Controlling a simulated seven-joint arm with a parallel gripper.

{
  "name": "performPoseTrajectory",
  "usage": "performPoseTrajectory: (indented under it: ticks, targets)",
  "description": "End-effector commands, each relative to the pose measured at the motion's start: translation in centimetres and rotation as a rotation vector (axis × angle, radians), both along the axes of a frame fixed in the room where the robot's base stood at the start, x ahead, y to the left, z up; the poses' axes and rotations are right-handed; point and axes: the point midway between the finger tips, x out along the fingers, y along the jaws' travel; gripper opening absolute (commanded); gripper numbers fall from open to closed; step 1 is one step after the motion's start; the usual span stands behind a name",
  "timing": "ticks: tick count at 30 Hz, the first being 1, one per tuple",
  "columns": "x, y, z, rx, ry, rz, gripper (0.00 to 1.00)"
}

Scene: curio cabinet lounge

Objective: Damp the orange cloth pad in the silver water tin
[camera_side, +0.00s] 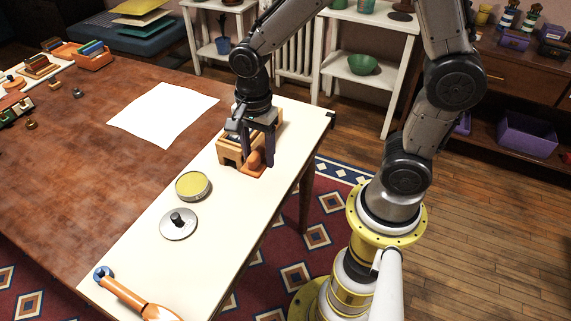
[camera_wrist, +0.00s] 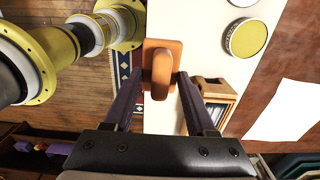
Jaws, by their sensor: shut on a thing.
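The orange cloth pad (camera_wrist: 153,45) has a flat base and a rounded orange grip on top. In the side view the pad (camera_side: 252,171) is at the white table strip, beside a wooden box; I cannot tell whether it touches the surface. My gripper (camera_side: 257,158) points down and is shut on the pad's grip, with one finger on each side in the wrist view (camera_wrist: 161,76). The round silver tin (camera_side: 193,186) stands open to the left and nearer the camera, with a yellowish inside. It also shows in the wrist view (camera_wrist: 246,38).
A wooden box (camera_side: 229,152) stands close beside my gripper. A silver disc with a dark knob (camera_side: 178,225) lies near the tin. An orange-handled tool (camera_side: 130,297) lies at the near end. A white sheet (camera_side: 163,114) lies on the brown tabletop. The strip between pad and tin looks clear.

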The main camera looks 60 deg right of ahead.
Motion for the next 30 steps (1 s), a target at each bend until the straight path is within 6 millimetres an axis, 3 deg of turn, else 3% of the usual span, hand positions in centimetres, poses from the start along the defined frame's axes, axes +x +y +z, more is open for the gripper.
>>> performPoseTrajectory:
  ticks: [1,8,15,21,30]
  targets:
    - [2.1,0.3,0.3,0.0,0.0,0.0,0.12]
    - [10.4,1.4,0.4,0.0,0.002,0.0,0.12]
    - [17.5,2.4,-1.9,0.0,0.004,0.001,0.12]
    - [20.2,2.8,-4.9,0.0,0.004,0.003,0.12]
    - [19.9,2.8,-7.3,0.0,0.001,0.003,0.12]
